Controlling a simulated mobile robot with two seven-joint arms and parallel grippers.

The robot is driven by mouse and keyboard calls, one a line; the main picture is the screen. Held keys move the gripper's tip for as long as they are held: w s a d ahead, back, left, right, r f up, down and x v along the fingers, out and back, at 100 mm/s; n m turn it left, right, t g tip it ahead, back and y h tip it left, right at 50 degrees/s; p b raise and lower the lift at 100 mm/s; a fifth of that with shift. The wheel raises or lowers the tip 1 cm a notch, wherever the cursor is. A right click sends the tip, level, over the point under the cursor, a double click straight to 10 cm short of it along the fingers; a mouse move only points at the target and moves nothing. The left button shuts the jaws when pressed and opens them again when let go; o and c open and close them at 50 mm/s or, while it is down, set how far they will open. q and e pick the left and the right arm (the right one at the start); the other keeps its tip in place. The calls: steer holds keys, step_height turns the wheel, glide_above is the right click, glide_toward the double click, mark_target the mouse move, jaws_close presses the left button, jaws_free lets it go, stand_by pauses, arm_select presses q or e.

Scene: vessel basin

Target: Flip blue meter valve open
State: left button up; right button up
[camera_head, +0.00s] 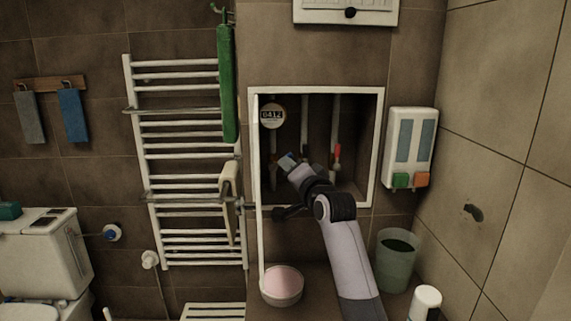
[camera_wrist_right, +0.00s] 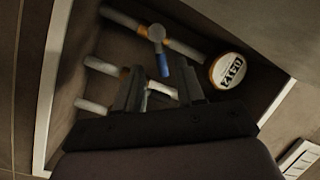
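The blue meter valve (camera_wrist_right: 164,66) is a small blue lever on a grey valve body across a pipe, close to the round meter (camera_wrist_right: 230,70). In the head view, a bit of its blue lever (camera_head: 287,161) shows at the tip of my right gripper (camera_head: 293,165), below the meter (camera_head: 271,115). In the right wrist view, my right gripper (camera_wrist_right: 162,78) has its two fingers apart, with the blue lever appearing between their tips. I cannot tell whether they touch it. My left gripper is not in view.
A white-framed wall niche (camera_head: 378,130) surrounds the pipes and my right gripper. A red-handled valve (camera_head: 337,151) is to the right inside it. A bowl (camera_head: 282,286) and a bin (camera_head: 396,260) stand below. A towel rack (camera_head: 180,155) is on the left and a dispenser (camera_head: 411,148) on the right.

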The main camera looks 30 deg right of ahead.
steer(key=shift+p+x, duration=0.3)
steer(key=shift+x, duration=1.85)
steer(key=shift+c, duration=0.3)
jaws_close()
